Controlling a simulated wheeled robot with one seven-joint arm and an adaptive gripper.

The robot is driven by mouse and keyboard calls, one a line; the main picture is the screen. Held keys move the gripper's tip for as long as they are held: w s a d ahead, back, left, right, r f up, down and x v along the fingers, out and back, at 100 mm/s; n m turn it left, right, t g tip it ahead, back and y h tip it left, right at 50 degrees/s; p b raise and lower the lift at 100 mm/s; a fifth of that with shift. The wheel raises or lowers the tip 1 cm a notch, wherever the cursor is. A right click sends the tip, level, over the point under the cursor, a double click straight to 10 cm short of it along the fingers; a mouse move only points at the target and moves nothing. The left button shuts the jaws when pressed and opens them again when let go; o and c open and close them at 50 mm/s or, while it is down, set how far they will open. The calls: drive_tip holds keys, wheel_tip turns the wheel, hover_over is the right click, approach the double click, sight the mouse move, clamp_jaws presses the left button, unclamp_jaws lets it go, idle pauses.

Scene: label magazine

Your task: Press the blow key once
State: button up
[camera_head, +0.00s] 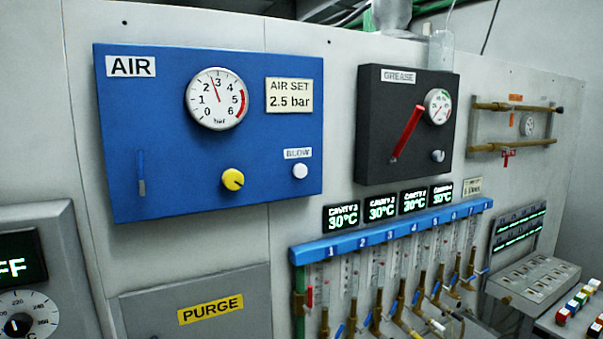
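The blow key is a round white button (300,171) at the lower right of the blue AIR panel (215,150). A small label reading BLOW (298,153) sits just above it. Left of the button is a yellow knob (233,180). Above the knob is a pressure gauge (217,98) with its needle a little below 3. A plate (289,95) reads AIR SET 2.5 bar. My gripper does not show in this view, so nothing of it can be seen near the button.
A black GREASE box (375,125) with a red lever (407,132) stands right of the blue panel. Below are a blue manifold (335,247) with several tubes and a PURGE box (235,285). A dial unit (62,262) is at far left. The space before the blue panel looks clear.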

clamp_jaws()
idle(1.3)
